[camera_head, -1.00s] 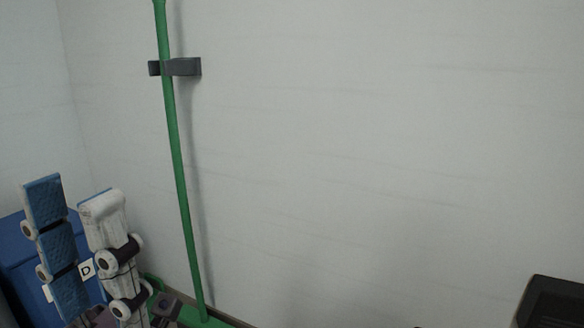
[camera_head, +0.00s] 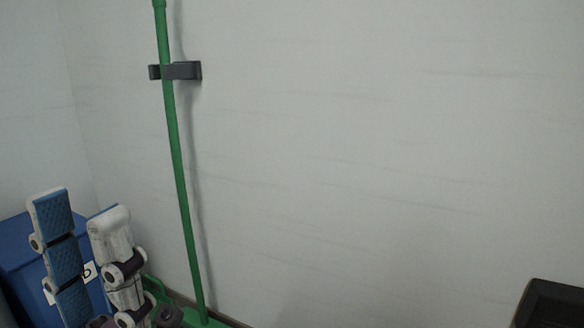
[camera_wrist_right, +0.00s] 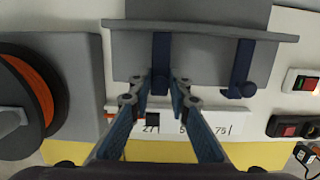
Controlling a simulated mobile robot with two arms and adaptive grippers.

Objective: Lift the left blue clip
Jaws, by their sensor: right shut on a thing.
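In the right wrist view two dark blue clips hang over the edge of a grey panel (camera_wrist_right: 135,52). The left blue clip (camera_wrist_right: 161,55) is between the fingertips of my right gripper (camera_wrist_right: 165,84), which is shut on its lower end. The right blue clip (camera_wrist_right: 241,68) hangs to the right, clear of the fingers. The lower tip of the left clip is partly hidden between the fingers. In the head view my left gripper (camera_head: 80,215) stands at the lower left with its two fingers apart, open and empty. My right gripper and the clips are outside the head view.
A white strip with printed numbers (camera_wrist_right: 230,122) lies below the clips. A black and orange reel (camera_wrist_right: 25,95) is at left; red-lit switches (camera_wrist_right: 290,127) are at right. In the head view a green pole (camera_head: 178,170) leans by the wall, near a blue box (camera_head: 20,245).

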